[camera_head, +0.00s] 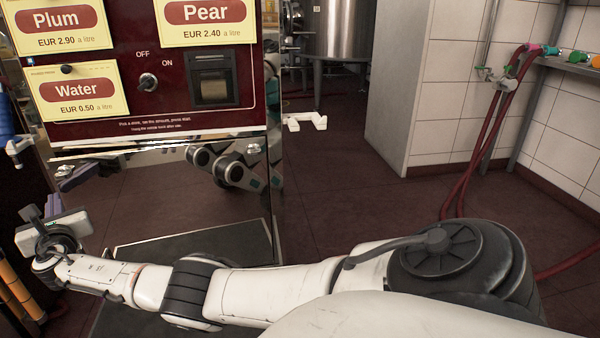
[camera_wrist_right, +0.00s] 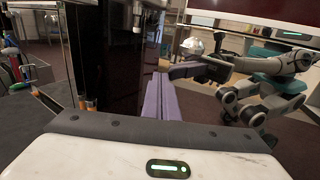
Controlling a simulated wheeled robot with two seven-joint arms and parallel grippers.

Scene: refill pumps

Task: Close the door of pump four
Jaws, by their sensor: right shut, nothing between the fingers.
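My right arm reaches across the head view from the lower right, and its hand shows at the far left edge, low beside the pump cabinet. In the right wrist view my right gripper (camera_wrist_right: 157,92) has its purple fingers together with nothing between them. A tall dark glossy panel (camera_wrist_right: 118,55) stands upright just left of the fingers; I cannot tell whether it touches them or is the pump four door. In the head view the pump front (camera_head: 165,115) carries Plum, Pear and Water labels; no number four is legible. My left gripper is not visible.
Below the labels is reflective steel (camera_head: 170,185), mirroring my own arm parts. Orange cylinders (camera_head: 15,285) stand at the lower left. Red hoses (camera_head: 485,140) hang by the tiled wall at right. A white floor piece (camera_head: 305,121) lies behind; open brown floor (camera_head: 350,180) is in the middle.

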